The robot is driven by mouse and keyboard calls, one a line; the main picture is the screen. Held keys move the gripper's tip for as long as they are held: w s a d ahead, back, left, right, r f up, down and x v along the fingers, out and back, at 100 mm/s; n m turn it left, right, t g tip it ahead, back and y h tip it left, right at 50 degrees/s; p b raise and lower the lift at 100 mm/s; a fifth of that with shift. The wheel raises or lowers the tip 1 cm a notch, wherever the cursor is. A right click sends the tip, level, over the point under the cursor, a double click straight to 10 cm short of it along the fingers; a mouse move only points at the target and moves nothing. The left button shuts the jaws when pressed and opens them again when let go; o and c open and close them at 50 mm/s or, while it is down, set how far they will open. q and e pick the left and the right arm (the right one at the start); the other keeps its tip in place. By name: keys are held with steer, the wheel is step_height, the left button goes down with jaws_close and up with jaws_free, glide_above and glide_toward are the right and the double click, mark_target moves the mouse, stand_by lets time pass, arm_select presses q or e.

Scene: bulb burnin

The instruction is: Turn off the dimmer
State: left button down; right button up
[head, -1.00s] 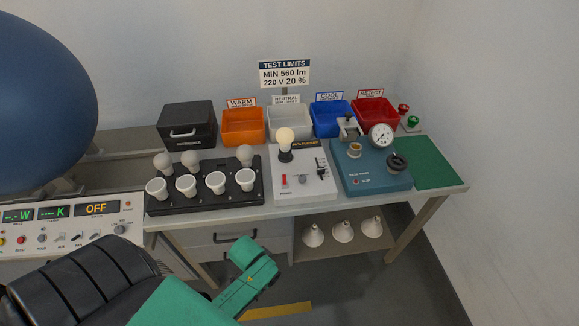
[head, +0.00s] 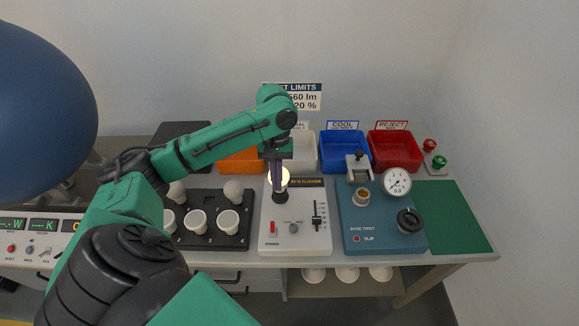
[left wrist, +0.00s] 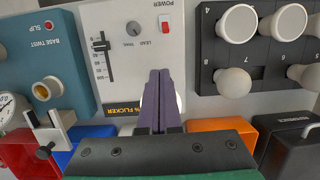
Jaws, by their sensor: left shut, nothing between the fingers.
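The white dimmer box (head: 295,243) stands in the middle of the bench. It carries a red power switch (head: 273,228), a small grey knob (head: 293,228) and a black slider (head: 317,220). In the left wrist view the slider (left wrist: 102,46) and red switch (left wrist: 164,25) also show. A glowing bulb (head: 284,178) stands at the back of the box. My left gripper (head: 278,188) is shut and empty, pointing down in front of the bulb and partly hiding it. Its dark fingers (left wrist: 160,75) show over the box's label end in the left wrist view. My right gripper is not in view.
A blue base-twist unit (head: 357,238) with a gauge stands right of the box. A black rack (head: 215,239) of sockets and bulbs stands left. Orange, grey, blue (head: 345,150) and red (head: 395,150) bins line the back. A green mat (head: 455,215) is bare.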

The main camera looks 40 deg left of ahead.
arm_select(q)
steer(key=s+r, duration=0.1)
steer(key=s, duration=0.2)
glide_above(273, 213)
steer(key=s+d, duration=0.1)
steer(key=x, duration=0.4)
steer(key=w+x, duration=0.1)
steer(key=x, duration=0.1)
steer(key=shift+a+f+p, duration=0.1)
steer(key=shift+a+p, duration=0.1)
steer(key=shift+p, duration=0.2)
steer(key=x, duration=0.2)
steer(key=shift+s+f, duration=0.4)
steer(key=shift+f, duration=0.45)
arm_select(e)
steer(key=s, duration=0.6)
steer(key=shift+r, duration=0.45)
arm_select(q)
steer(key=shift+d, duration=0.1)
